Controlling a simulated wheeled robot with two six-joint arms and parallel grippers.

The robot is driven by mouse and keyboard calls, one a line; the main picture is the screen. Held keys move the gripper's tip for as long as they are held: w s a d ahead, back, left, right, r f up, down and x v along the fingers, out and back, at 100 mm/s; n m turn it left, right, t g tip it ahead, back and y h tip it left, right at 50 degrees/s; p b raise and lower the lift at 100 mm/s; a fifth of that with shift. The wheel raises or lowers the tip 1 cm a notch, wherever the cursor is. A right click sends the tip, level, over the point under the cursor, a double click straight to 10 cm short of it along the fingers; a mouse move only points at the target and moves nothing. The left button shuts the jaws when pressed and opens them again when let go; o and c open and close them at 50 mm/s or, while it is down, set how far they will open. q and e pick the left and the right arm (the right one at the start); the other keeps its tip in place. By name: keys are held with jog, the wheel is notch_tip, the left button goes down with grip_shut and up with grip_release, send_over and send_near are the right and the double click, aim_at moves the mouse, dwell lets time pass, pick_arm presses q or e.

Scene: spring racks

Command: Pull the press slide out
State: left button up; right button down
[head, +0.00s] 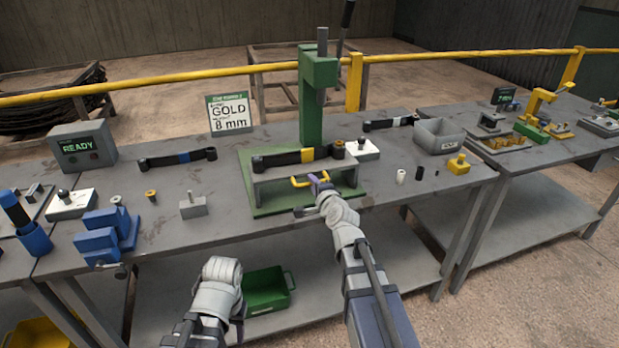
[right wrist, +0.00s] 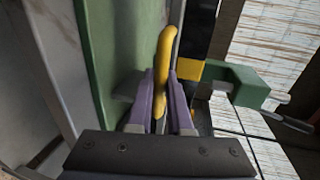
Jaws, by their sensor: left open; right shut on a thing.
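The green press (head: 312,100) stands upright on the bench with its green base plate (head: 262,202). A grey slide (head: 270,178) sits low in the press, with a yellow handle (head: 299,182) at its front. A dark bar with a gold band (head: 307,154) lies across the top. My right gripper (head: 318,180) is shut on the yellow handle; in the right wrist view the handle (right wrist: 163,62) runs between the purple fingers (right wrist: 161,95). My left gripper (head: 222,272) is low in front of the bench, apart from the press; its fingers are hard to make out.
A READY box (head: 85,146), a GOLD 8 mm sign (head: 230,114) and a blue vise (head: 104,236) stand left of the press. A green crate (head: 268,290) sits on the lower shelf.

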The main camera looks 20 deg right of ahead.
jog(key=shift+s+f, duration=0.1)
jog(key=shift+s, duration=0.1)
jog(key=c, duration=0.9)
grip_release()
jog(key=shift+s, duration=0.15)
jog(key=shift+c, duration=0.2)
jog(key=shift+o, duration=0.4)
pick_arm(q)
jog(key=shift+s+d+r+p, duration=0.3)
jog(key=shift+s+r+p, duration=0.1)
jog(key=shift+s, duration=0.1)
jog(key=shift+s+d+r+p, duration=0.25)
jog(key=shift+s+r+p, duration=0.15)
jog(key=shift+s, duration=0.05)
pick_arm(e)
jog(key=v, duration=0.7)
jog(key=shift+s, duration=0.3)
